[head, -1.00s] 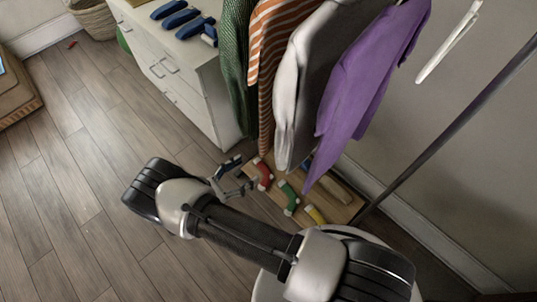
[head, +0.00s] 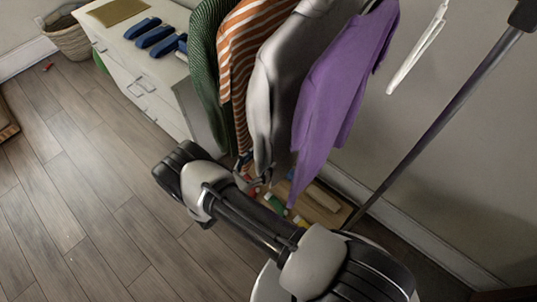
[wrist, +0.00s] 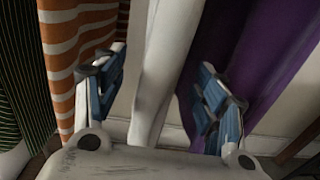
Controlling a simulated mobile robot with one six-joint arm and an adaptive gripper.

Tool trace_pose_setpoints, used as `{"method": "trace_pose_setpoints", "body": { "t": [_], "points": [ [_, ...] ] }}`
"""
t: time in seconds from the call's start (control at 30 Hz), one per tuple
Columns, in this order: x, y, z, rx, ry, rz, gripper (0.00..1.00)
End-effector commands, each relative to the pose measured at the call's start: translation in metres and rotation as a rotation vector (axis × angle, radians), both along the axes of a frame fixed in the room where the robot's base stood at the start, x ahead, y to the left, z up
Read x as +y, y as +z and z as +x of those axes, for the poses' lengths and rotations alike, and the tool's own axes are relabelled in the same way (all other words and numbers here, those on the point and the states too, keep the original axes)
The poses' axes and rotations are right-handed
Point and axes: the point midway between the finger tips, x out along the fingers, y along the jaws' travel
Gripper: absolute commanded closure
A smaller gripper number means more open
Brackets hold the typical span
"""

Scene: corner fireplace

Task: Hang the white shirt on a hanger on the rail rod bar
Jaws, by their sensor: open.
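A white-grey shirt (head: 263,110) hangs between an orange-striped garment (head: 240,50) and a purple one (head: 340,85); its top is cut off in the head view. My gripper (head: 256,178) is low, near the bottom ends of the hanging clothes, partly hidden by my arm. In the wrist view my gripper (wrist: 162,62) is open. A white-grey strip of cloth (wrist: 165,70), apparently the shirt, runs between the blue-padded fingers; I cannot tell whether they touch it. An empty white hanger (head: 418,48) shows at the upper right. The rail's top bar is out of view; a dark post (head: 440,120) slants at the right.
A dark green garment (head: 207,50) hangs left of the striped one. A white dresser (head: 150,75) with blue shoes (head: 160,38) stands at the left. A wooden board (head: 325,208) with small coloured things lies under the clothes.

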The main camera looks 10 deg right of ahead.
Motion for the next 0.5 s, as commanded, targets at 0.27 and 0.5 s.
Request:
{"method": "trace_pose_setpoints", "body": {
  "t": [0.27,0.5],
  "points": [
    [-0.030,-0.001,0.020,0.001,-0.001,-0.001,0.35],
    [-0.035,0.000,0.024,0.001,0.000,-0.001,0.35]
  ]
}}
